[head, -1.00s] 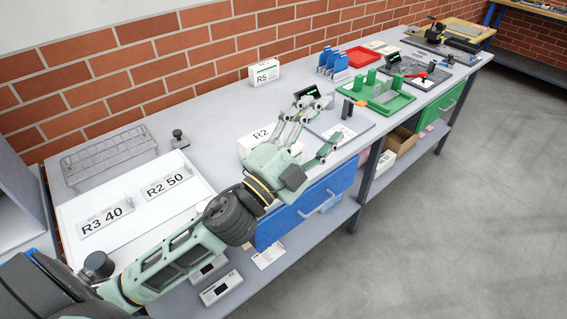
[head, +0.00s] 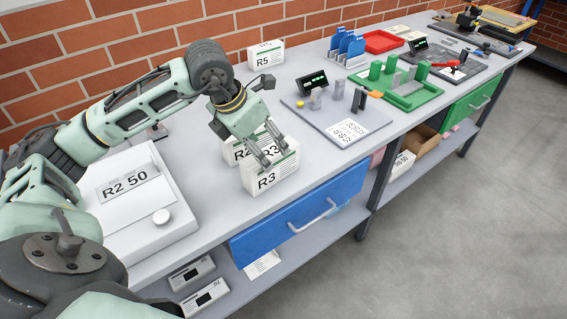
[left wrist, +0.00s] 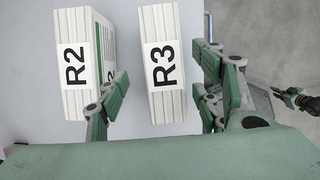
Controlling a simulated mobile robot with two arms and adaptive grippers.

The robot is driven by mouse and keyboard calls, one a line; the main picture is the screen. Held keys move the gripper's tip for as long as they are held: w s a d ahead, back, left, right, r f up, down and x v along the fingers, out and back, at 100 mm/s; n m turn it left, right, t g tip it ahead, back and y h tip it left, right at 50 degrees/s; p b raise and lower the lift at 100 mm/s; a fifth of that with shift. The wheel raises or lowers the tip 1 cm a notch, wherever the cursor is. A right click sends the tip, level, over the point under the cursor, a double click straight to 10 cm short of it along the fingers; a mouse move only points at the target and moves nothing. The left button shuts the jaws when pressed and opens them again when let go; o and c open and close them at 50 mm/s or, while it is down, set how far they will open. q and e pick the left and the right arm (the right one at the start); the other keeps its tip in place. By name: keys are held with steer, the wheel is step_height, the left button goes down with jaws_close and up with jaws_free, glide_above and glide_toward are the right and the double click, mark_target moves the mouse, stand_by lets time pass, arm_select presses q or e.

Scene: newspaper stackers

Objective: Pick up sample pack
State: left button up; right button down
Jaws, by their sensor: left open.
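The white R3 pack (head: 270,178) stands on the grey bench near its front edge. The similar R2 pack (head: 238,150) stands just behind it, partly hidden by my gripper. My left gripper (head: 262,154) is open over the top of the R3 pack. In the left wrist view, the R3 pack (left wrist: 163,66) lies between the spread fingers of my left gripper (left wrist: 165,95). One finger side is over the gap beside the R2 pack (left wrist: 80,62), the other beyond the bench edge side. Part of my right gripper (left wrist: 292,97) seems to show small at the right; its opening is unclear.
The R5 pack (head: 266,56) stands by the brick wall. A white box (head: 150,232) marked R2 50 is at the left. A grey plate (head: 338,128) with a display and a green tray (head: 405,97) are to the right. A blue drawer (head: 305,215) is below.

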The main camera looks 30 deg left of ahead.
arm_select(q)
steer(key=shift+s+a, duration=0.15)
steer(key=shift+s, duration=0.1)
steer(key=shift+s+d+f+p, duration=0.2)
steer(key=shift+f+p, duration=0.15)
steer(key=shift+f, duration=0.3)
steer(key=shift+p+x, duration=0.5)
steer(key=shift+x, duration=0.65)
steer(key=x, duration=0.2)
steer(key=shift+w+d+f+p, duration=0.2)
steer(key=shift+w+p, duration=0.1)
steer(key=shift+w, duration=0.05)
steer(key=shift+w+f, duration=0.15)
steer(key=shift+f, duration=0.3)
steer(key=c, duration=1.3)
steer(key=shift+r, duration=0.1)
jaws_close()
arm_select(e)
steer(key=s+r, duration=0.1)
steer(key=s, duration=0.1)
steer(key=s+r, duration=0.1)
steer(key=shift+s, duration=0.4)
